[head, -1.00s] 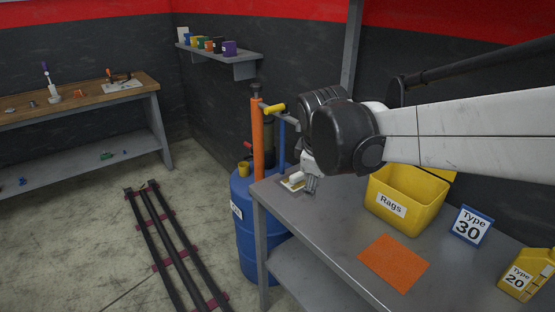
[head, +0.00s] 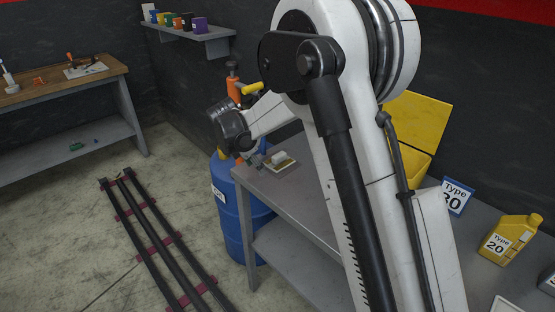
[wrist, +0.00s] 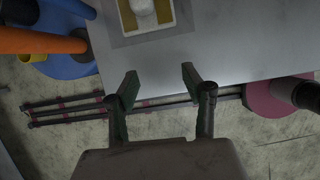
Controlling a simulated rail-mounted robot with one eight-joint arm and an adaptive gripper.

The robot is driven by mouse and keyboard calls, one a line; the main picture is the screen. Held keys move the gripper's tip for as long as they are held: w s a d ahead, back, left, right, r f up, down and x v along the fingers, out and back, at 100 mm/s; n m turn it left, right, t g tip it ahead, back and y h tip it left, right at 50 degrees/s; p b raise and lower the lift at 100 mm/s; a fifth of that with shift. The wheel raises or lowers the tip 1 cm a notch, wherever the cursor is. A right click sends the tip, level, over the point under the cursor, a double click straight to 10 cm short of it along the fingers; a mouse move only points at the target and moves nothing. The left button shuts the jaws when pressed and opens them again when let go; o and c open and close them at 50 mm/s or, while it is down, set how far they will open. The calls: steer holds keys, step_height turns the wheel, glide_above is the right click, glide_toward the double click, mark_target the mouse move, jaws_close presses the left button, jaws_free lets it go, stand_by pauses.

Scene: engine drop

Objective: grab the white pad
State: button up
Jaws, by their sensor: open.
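The white pad (head: 279,157) lies in a small shallow yellow-and-white tray (head: 285,167) near the far left corner of the grey table. In the wrist view, the pad (wrist: 143,6) shows at the top edge and is partly cut off, inside the yellow-rimmed tray (wrist: 154,28). My gripper (wrist: 159,77) is open and empty. Its fingers point toward the table edge, apart from the pad and tray.
A blue barrel (head: 236,205) with an orange pump (head: 234,90) stands left of the table. The grey table (head: 300,194) also holds a yellow bin (head: 416,120), a Type 30 sign (head: 457,196) and a yellow Type 20 jug (head: 511,239). Dark rails (head: 150,240) lie on the floor.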

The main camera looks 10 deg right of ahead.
mark_target(280, 154)
steer(key=shift+w+a+f, duration=0.15)
steer(key=shift+w+f, duration=0.25)
steer(key=shift+f, duration=0.1)
steer(key=w+d, duration=0.1)
steer(key=d, duration=0.1)
steer(key=w+d, duration=0.1)
steer(key=d, duration=0.1)
steer(key=w+d+p, duration=0.1)
steer(key=w+d, duration=0.1)
steer(key=d, duration=0.1)
steer(key=shift+d, duration=0.1)
steer(key=d, duration=0.1)
steer(key=w+d, duration=0.2)
steer(key=shift+d+f+p, duration=0.25)
steer(key=shift+f+p, duration=0.1)
steer(key=shift+p, duration=0.05)
steer(key=shift+f, duration=0.2)
jaws_close()
